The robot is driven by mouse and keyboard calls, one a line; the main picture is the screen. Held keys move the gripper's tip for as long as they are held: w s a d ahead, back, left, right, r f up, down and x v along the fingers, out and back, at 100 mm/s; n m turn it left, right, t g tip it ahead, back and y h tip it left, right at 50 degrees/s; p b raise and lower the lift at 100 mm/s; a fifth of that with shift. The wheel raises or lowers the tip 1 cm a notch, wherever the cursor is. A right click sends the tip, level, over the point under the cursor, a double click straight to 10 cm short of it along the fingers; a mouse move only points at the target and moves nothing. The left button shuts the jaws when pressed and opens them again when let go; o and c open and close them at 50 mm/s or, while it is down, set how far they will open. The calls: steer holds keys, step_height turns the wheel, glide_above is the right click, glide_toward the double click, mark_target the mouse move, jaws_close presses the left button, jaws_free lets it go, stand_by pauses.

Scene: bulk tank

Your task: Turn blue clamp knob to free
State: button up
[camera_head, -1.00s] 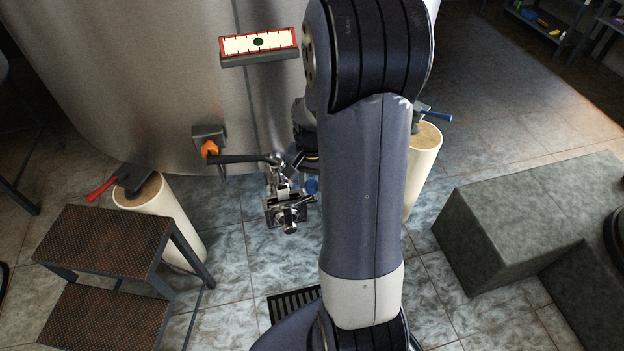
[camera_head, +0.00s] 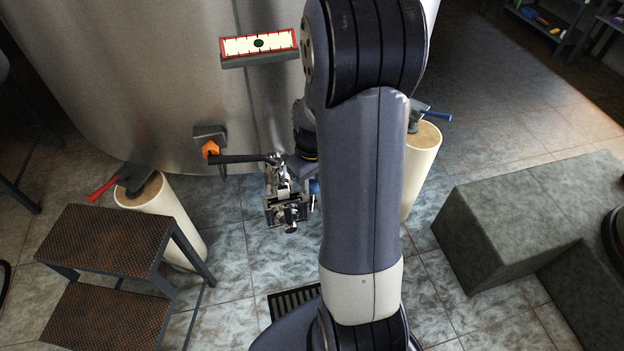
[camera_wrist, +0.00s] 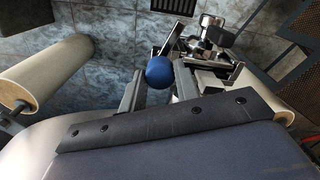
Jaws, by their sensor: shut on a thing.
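The round blue clamp knob (camera_wrist: 159,72) sits between the two grey fingers of my gripper (camera_wrist: 158,86) in the wrist view. The gripper is shut on it. The knob lies beside a metal clamp fitting (camera_wrist: 212,40) with a silver part on top. In the head view only a small part of the blue knob (camera_head: 314,187) shows, at the right side of the clamp fitting (camera_head: 287,208). My arm hides most of the gripper in that view.
A steel tank (camera_head: 130,80) fills the back, with an orange-hubbed valve (camera_head: 210,148) above left of the clamp. Pale posts stand left (camera_head: 165,215) and right (camera_head: 422,165), with red and blue levers. Steps (camera_head: 115,240) stand left and a grey block (camera_head: 500,225) right.

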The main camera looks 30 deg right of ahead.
mark_target(312, 183)
steer(key=shift+n, duration=1.9)
steer(key=o, duration=1)
steer(key=shift+r, duration=0.1)
step_height(312, 183, up, 11)
steer(key=shift+f+p, duration=0.15)
steer(key=shift+p, duration=0.7)
step_height(312, 183, down, 11)
steer(key=shift+r+b, duration=0.1)
steer(key=shift+b, duration=0.65)
